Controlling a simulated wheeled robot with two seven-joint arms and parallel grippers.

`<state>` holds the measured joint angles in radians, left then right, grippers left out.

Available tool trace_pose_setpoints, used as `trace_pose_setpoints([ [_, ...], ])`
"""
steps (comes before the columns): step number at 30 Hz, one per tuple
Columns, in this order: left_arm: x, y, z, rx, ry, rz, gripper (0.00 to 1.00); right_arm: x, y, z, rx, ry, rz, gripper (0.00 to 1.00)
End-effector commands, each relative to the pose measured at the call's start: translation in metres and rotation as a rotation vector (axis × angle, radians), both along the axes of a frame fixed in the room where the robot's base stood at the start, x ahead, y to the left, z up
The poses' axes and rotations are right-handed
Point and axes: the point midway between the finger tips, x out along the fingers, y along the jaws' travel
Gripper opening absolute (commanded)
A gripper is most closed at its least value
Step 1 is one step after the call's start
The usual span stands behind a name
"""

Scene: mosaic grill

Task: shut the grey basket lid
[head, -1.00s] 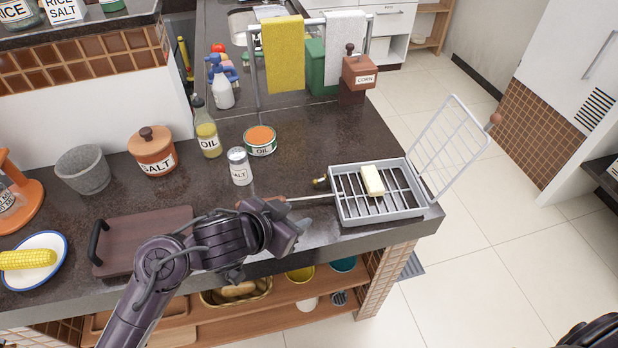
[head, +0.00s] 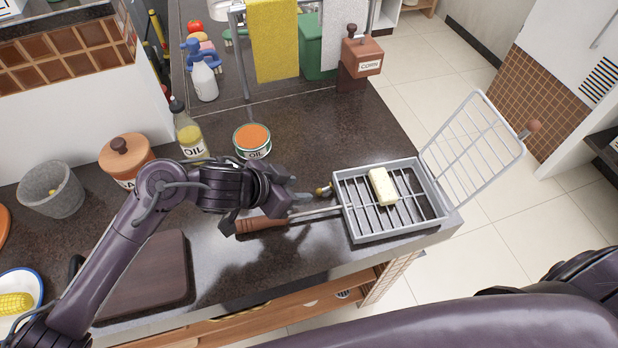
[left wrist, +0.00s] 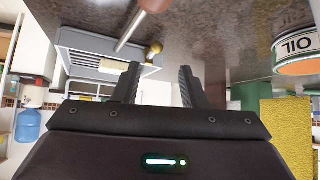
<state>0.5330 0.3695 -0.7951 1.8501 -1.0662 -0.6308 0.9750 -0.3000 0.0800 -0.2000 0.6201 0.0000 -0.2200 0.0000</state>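The grey wire basket (head: 348,212) sits at the counter's right end with a pale yellow block (head: 383,186) on its bars. Its grey lid (head: 473,146) stands open, tilted up and outward from the right side, with a wooden knob (head: 533,127) at its far end. The basket's brown wooden handle (head: 262,225) points left. My left gripper (head: 300,203) is above the counter, left of the basket and near this handle. In the left wrist view its fingers (left wrist: 159,72) are apart with nothing held, and the basket (left wrist: 85,45) shows beyond them. My right gripper is not visible.
An orange-topped oil tin (head: 252,140), an oil bottle (head: 187,130) and a salt jar (head: 124,158) stand behind my left arm. A corn grinder (head: 360,60) stands behind the basket. A dark wooden tray (head: 150,275) lies at the front left. The space beyond the lid is open floor.

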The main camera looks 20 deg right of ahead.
Motion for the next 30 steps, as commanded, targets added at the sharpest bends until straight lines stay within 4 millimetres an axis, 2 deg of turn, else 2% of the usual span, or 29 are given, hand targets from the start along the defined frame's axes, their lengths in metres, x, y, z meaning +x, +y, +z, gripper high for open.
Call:
trace_pose_setpoints([
  [12, 0.016, -0.04, -0.043, 0.0, 0.0, 0.0, 0.38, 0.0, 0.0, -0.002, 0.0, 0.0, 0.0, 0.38],
  [23, 0.018, -0.045, -0.048, 0.0, -0.003, 0.0, 0.38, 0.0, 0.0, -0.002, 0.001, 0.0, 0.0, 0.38],
  [30, 0.018, -0.045, -0.048, 0.0, -0.002, 0.001, 0.1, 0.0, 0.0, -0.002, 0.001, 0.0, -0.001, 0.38],
])
